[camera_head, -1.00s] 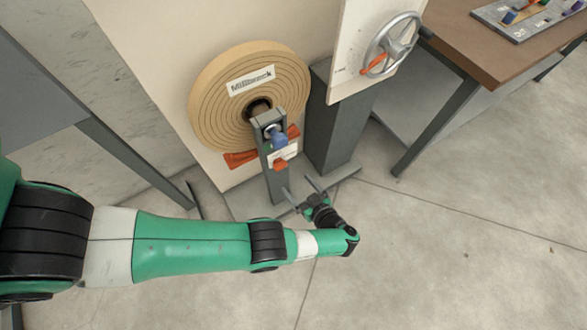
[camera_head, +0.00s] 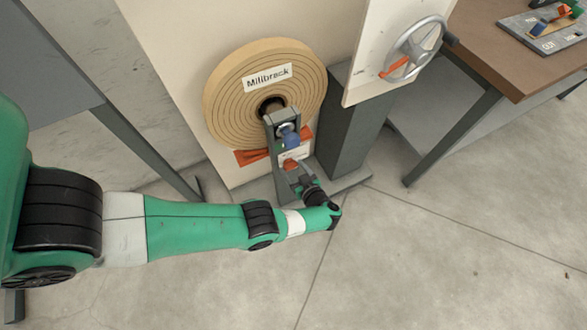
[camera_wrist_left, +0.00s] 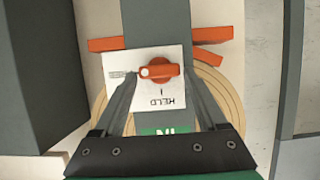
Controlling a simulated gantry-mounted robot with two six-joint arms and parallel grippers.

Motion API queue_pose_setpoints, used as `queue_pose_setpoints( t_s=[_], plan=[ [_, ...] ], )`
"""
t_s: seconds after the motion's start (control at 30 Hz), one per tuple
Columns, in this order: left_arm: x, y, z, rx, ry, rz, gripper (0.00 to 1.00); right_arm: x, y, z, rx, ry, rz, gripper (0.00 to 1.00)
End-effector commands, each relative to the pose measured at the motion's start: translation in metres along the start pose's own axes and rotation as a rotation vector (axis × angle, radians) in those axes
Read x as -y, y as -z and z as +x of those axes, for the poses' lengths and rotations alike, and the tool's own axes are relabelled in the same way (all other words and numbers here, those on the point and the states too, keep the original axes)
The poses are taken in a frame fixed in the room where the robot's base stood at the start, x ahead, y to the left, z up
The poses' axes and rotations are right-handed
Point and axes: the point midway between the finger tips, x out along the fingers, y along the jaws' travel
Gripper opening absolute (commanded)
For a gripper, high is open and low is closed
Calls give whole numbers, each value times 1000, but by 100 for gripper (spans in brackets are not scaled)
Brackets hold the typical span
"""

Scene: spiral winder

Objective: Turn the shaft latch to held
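The shaft latch is an orange knob (camera_wrist_left: 159,70) on a white plate (camera_wrist_left: 174,93) with the word HELD, upside down in the left wrist view. The knob's bar lies crosswise, its narrow end toward small print at the left; the HELD mark is below it. My left gripper (camera_wrist_left: 160,76) is open, its two fingers on either side of the knob, with gaps visible. In the head view the left gripper (camera_head: 299,172) is just below the white plate (camera_head: 298,156) on the grey post and partly hides the latch. My right gripper is not in view.
A tan spiral roll (camera_head: 237,100) labelled Millbrack is behind the post (camera_head: 283,188). A blue part (camera_head: 288,137) is above the plate. To the right are a dark grey column (camera_head: 345,135), a panel with a handwheel (camera_head: 415,50) and a brown table (camera_head: 490,60). The floor in front is clear.

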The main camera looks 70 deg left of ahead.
Motion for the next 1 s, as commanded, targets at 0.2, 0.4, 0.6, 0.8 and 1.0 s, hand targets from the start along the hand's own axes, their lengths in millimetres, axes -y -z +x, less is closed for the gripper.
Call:
queue_pose_setpoints(
  t_s=[0.2, 0.4, 0.6, 0.8, 1.0],
  plan=[
    [0, 0, 0, 0, 0, 0, 33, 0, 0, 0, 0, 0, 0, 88],
    [0, 0, 0, 0, 0, -1, 7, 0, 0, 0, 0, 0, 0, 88],
    [1, 1, 0, 0, -9, -22, 7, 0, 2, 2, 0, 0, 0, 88],
    [2, 2, -1, -1, -42, -98, 7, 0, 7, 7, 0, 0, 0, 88],
    [4, 1, -1, 0, -96, -229, 7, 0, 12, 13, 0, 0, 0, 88]
  ],
)
